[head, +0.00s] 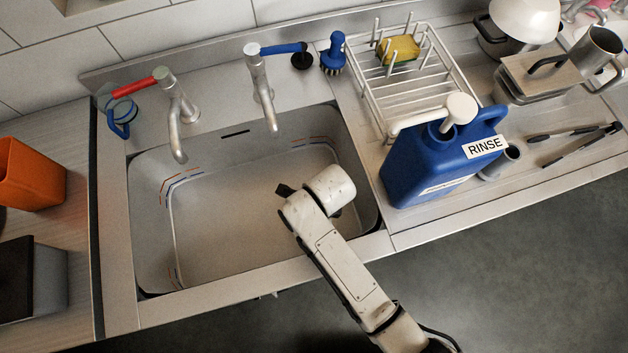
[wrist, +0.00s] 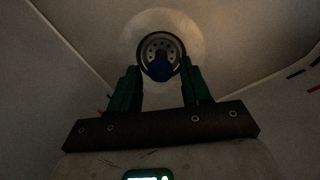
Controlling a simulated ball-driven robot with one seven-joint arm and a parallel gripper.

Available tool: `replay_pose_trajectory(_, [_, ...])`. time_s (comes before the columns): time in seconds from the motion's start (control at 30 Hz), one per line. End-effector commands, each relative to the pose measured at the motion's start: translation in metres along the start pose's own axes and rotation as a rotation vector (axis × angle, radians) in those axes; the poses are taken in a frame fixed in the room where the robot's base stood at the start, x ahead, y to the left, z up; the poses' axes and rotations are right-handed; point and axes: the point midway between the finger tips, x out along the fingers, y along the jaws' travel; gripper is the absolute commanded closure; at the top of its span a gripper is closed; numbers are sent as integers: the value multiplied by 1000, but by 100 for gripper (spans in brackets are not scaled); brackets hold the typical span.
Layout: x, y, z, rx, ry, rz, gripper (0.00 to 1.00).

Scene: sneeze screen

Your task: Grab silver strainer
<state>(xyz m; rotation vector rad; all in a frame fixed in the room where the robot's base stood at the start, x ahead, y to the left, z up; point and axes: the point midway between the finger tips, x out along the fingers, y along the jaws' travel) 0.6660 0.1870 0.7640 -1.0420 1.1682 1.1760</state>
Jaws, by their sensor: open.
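The silver strainer (wrist: 160,42) shows in the wrist view as a round disc with holes and a dark rim. A blue part covers its near side. It sits in a paler round area of the sink floor. My gripper (wrist: 160,70) is open, with its two green fingers on either side of the strainer's near part. I cannot tell whether the fingers touch it. In the head view the strainer is hidden, and my arm reaches down into the sink (head: 235,225).
Two taps (head: 176,115) (head: 262,88) stand behind the sink. A blue RINSE jug (head: 425,165) stands at its right, with a white rack (head: 440,80) behind. Tongs (head: 575,135) and pots lie farther right. An orange container (head: 32,175) stands on the left counter. The sink's left half is clear.

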Motion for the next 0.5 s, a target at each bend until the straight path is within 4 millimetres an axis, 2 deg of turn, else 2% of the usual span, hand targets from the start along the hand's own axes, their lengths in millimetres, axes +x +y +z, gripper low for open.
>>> replay_pose_trajectory(0.2, [26,-1,1,-1,1,1,53])
replay_pose_trajectory(0.5, [32,-1,1,0,-1,-1,53])
